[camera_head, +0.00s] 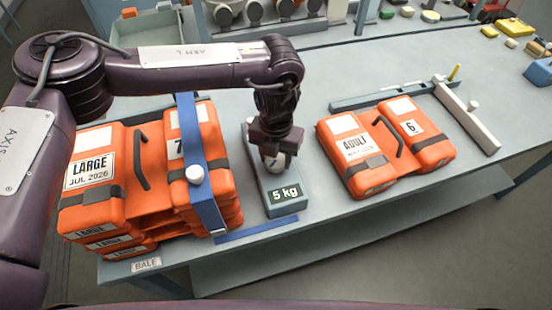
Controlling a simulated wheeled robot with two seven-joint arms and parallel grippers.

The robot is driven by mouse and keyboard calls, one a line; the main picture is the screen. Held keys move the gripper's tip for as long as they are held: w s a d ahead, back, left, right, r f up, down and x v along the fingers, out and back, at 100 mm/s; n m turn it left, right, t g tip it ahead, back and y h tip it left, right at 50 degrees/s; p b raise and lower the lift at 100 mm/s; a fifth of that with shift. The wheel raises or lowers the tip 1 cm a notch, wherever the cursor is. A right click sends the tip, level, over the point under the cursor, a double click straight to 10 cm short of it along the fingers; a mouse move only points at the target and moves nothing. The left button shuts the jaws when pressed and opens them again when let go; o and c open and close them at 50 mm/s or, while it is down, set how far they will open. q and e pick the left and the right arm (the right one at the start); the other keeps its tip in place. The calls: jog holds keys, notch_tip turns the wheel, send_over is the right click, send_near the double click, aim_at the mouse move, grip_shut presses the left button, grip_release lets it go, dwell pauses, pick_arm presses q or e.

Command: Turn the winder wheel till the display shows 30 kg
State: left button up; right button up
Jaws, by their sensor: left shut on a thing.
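The winder (263,187) is a grey-green box on the bench. Its display (286,193) on the front reads "5 kg". The winder wheel (277,163) is a pale knob on top, mostly covered by my left gripper (276,155). My left gripper points down and is shut on the wheel. A blue strap (193,160) runs over a stack of orange life jackets (92,185) marked "LARGE" to the left of the winder. My right gripper is not in view.
Another orange life jacket (349,150), marked "ADULT" and "6", lies to the right beside a measuring frame (466,117). A "BALE" label (146,265) is on the bench's front edge. Small coloured items lie at the back right. The bench between winder and right jacket is clear.

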pick_arm(q)
jog(key=shift+m, duration=0.3)
jog(key=o, duration=1)
notch_tip(320, 180, up, 7)
jog(key=shift+f+b, duration=0.1)
jog(key=shift+b, duration=0.85)
jog(key=shift+r, duration=0.5)
jog(key=shift+s+f, duration=0.1)
